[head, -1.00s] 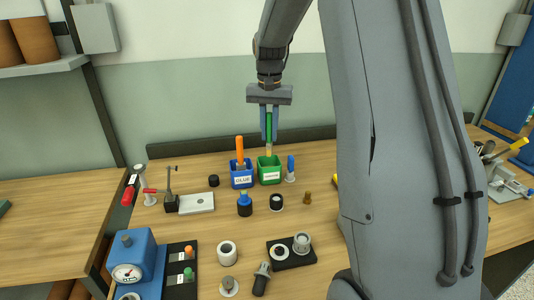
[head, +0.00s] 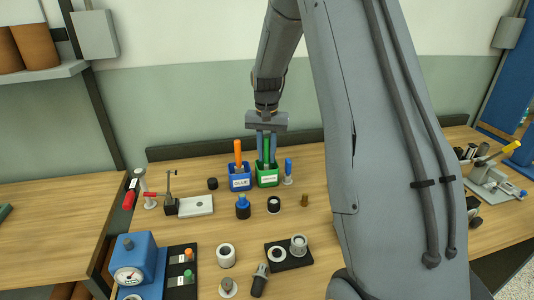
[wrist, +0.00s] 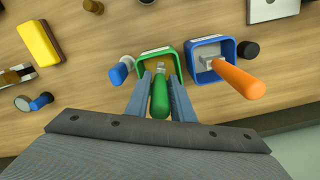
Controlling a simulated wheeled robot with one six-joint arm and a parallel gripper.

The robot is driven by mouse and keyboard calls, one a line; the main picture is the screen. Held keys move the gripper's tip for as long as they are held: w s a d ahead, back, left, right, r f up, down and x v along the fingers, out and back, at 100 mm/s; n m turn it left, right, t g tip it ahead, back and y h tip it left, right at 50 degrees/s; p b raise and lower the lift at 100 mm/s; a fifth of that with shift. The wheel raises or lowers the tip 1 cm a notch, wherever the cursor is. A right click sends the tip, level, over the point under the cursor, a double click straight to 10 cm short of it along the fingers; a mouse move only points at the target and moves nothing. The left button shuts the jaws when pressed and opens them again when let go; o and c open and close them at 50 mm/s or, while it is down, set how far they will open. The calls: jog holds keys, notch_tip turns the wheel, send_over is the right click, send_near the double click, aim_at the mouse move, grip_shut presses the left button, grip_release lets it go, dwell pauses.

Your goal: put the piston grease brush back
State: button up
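The grease brush has a green handle (head: 266,149) and stands nearly upright, its lower end inside the green labelled cup (head: 268,180). My gripper (head: 266,158) points down over this cup with one finger on each side of the handle, and appears shut on it. In the wrist view, the green handle (wrist: 159,98) lies between the two fingers of my gripper (wrist: 161,76), and its lower end reaches past the rim of the green cup (wrist: 144,52). The cup floor and brush tip are mostly hidden.
A blue cup (head: 240,183) labelled GLUE, holding an orange-handled brush (head: 238,150), stands close on the left. A blue-handled item (head: 288,168) stands close on the right. Several small parts and a gauge (head: 128,275) are in front. The wall is behind.

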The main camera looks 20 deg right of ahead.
aim_at(267, 137)
jog(key=shift+o, duration=1.2)
notch_tip(267, 137, up, 11)
jog(key=b, duration=0.3)
jog(key=shift+w+r+b, duration=0.1)
jog(key=shift+r+b, duration=0.05)
jog(key=shift+b, duration=0.15)
jog(key=shift+r, duration=0.5)
jog(key=s+a+f+n, duration=0.2)
jog(key=s+a+f, duration=0.2)
jog(key=s, duration=0.4)
jog(key=s+a+f+n, duration=0.2)
jog(key=s+a+f, duration=0.2)
jog(key=s, duration=0.4)
jog(key=s+a+f+n+t, duration=0.1)
jog(key=s+a+f, duration=0.3)
jog(key=s, duration=0.5)
jog(key=shift+a+f+n, duration=0.15)
jog(key=shift+f+n, duration=0.3)
jog(key=shift+f, duration=0.1)
jog(key=shift+a+f+n, duration=0.15)
jog(key=shift+f+n, duration=0.3)
jog(key=shift+f, duration=0.1)
jog(key=shift+c, duration=0.5)
